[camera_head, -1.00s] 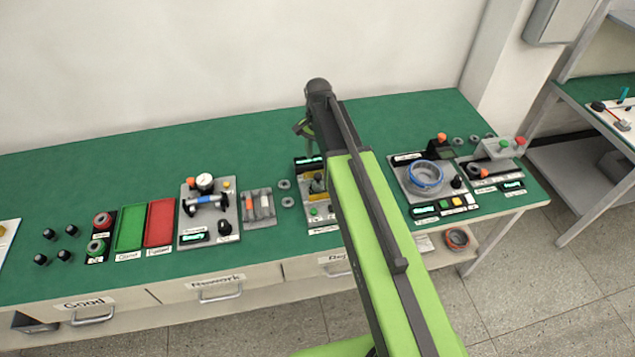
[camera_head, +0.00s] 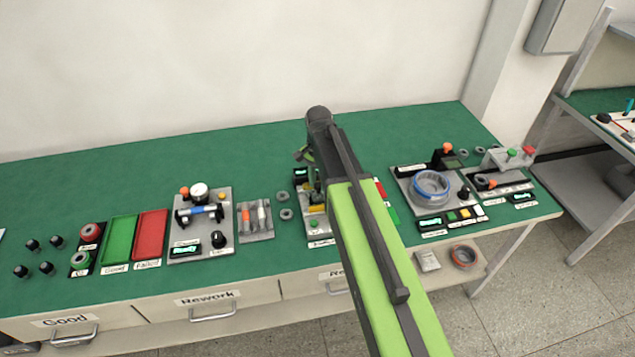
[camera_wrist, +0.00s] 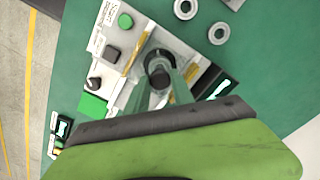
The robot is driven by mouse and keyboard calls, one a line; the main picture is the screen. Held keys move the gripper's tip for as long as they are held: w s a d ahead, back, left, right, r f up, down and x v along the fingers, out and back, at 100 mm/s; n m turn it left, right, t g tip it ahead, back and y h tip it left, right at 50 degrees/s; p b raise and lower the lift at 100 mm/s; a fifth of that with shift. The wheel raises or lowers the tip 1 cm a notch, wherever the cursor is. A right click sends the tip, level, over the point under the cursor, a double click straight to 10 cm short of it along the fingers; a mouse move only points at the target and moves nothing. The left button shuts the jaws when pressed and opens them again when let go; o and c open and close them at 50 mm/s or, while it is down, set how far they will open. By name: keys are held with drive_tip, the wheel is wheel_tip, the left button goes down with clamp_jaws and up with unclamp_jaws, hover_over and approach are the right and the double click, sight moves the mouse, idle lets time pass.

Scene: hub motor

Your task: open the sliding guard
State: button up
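The station under my arm (camera_head: 316,228) is mostly covered by the arm in the head view. In the wrist view it shows as a pale plate with a green button (camera_wrist: 125,20), a dark knob (camera_wrist: 94,83) and yellow strips (camera_wrist: 138,54). A grey frame between the strips may be the sliding guard; I cannot tell for certain. My gripper (camera_wrist: 161,76) is over this frame, its two green fingers apart near a dark round part (camera_wrist: 159,68). Whether the fingers touch or grip that part is unclear. In the head view the gripper is largely hidden behind the arm.
Grey rings (camera_head: 285,205) lie left of the station. A gauge fixture (camera_head: 200,225) and green and red trays (camera_head: 120,240) stand further left. A fixture with a blue ring (camera_head: 431,184) stands to the right. The bench top behind is clear.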

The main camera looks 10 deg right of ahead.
clamp_jaws()
idle(1.0)
